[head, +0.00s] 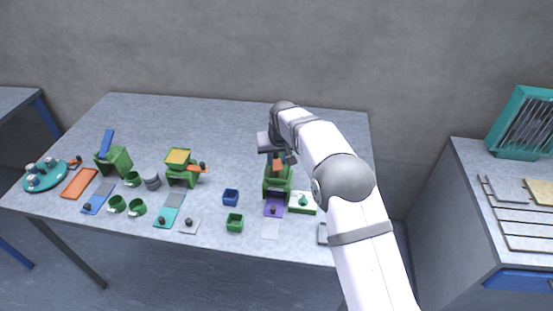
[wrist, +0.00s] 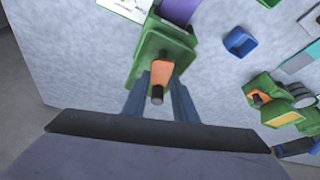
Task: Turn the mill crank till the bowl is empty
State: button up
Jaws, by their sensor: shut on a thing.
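A green mill (head: 276,186) with an orange crank stands at the right part of the table, below my gripper (head: 277,157). In the wrist view the mill (wrist: 150,50) shows from above, and its orange crank (wrist: 161,72) with a dark knob (wrist: 157,95) lies between my fingers (wrist: 158,98). My gripper is shut on the crank's knob. A second green mill (head: 182,179) with a yellow-filled top and orange crank (head: 197,168) stands left of it; it also shows in the wrist view (wrist: 275,110).
Green cups (head: 137,207), a grey jar (head: 152,181) and a teal tray (head: 32,184) are further left. The table's back strip is clear.

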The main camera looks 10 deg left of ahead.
jog(key=shift+d+m+h, duration=0.1)
jog(key=shift+m+h, duration=0.6)
jog(key=shift+m, duration=1)
jog(key=o, duration=1)
jog(key=shift+o, duration=0.2)
jog(key=b+v, duration=0.3)
jog(key=v, duration=0.4)
jog(key=shift+r, duration=0.15)
jog(key=shift+o, duration=0.2)
jog(key=shift+s, duration=0.1)
